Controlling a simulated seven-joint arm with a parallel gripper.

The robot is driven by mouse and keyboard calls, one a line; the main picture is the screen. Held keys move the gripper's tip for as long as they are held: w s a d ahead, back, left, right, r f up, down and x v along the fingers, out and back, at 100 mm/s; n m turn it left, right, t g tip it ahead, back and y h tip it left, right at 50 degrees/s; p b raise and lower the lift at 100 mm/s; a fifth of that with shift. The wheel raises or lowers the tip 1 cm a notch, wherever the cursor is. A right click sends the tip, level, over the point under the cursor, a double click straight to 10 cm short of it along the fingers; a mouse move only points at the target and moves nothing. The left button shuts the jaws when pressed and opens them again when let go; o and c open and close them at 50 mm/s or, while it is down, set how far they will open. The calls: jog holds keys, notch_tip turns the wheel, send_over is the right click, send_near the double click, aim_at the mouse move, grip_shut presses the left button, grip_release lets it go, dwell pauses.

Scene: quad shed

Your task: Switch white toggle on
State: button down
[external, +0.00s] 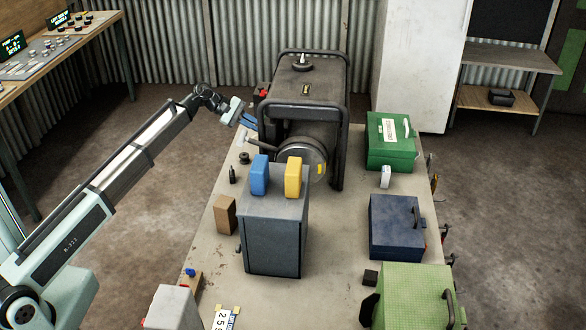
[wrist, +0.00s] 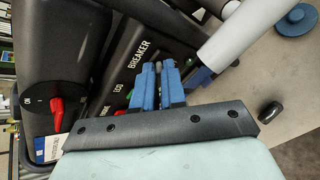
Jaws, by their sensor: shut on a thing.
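A dark generator (external: 310,125) in a tube frame stands on the table. My gripper (external: 250,122) is at its left side, at the control panel. In the wrist view a black panel (wrist: 122,80) carries the word BREAKER. My blue fingertips (wrist: 160,68) are close together against this panel, beside the lettering. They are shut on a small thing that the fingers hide. I cannot make out the white toggle or its position; the fingers cover that spot.
A red knob (wrist: 58,108) marked ON is on the same generator, left of the fingers. A pale cylinder (wrist: 238,32) runs close to the right finger. A grey box (external: 272,230) with blue and yellow blocks on it stands nearer. A green case (external: 390,150) is at right.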

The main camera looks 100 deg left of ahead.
jog(key=c, duration=1.2)
grip_release()
jog(key=v, duration=1.3)
jog(key=shift+s+r, duration=0.2)
jog(key=shift+s, duration=0.15)
